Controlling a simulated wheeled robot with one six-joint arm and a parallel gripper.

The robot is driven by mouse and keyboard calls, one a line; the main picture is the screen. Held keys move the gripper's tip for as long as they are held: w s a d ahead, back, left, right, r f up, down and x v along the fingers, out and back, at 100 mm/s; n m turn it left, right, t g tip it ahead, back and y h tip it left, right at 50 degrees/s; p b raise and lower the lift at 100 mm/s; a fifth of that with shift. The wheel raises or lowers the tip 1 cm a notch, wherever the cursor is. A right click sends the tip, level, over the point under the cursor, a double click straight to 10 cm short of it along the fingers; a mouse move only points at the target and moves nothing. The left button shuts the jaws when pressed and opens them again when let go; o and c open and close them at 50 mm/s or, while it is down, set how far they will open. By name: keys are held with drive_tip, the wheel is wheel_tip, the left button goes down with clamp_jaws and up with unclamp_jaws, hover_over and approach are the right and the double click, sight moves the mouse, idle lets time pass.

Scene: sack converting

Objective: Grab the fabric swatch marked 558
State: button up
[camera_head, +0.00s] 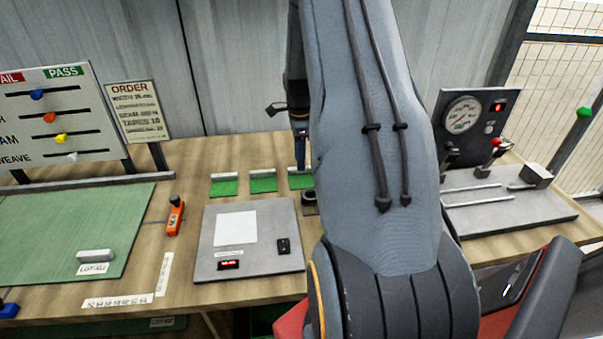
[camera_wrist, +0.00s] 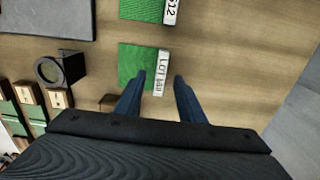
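Three green fabric swatches with white label blocks lie in a row on the wooden bench: a left one (camera_head: 224,188), a middle one (camera_head: 263,184) and a right one (camera_head: 299,182) partly behind my arm. In the wrist view, one swatch (camera_wrist: 135,62) lies just beyond my gripper (camera_wrist: 161,80). Its white label block (camera_wrist: 158,72) reads "LOT" and a number too blurred to read surely. My gripper is open and empty, its two fingers apart with the label block's near end between their tips. Another swatch (camera_wrist: 141,8) farther up has a label ending in 512.
A grey panel (camera_head: 285,218) with a white sheet lies in front of the swatches. A dark round holder (camera_wrist: 60,68) and several small wooden blocks with green pieces (camera_wrist: 28,94) are left of the gripper. A gauge station (camera_head: 467,115) stands at the right. Bare bench lies right of the swatches.

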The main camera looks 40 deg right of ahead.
sight(302, 177)
drive_tip(key=shift+d+f+p, duration=0.1)
drive_tip(key=shift+f+p, duration=0.4)
drive_tip(key=shift+f, duration=1)
drive_tip(key=shift+c, duration=0.4)
clamp_jaws()
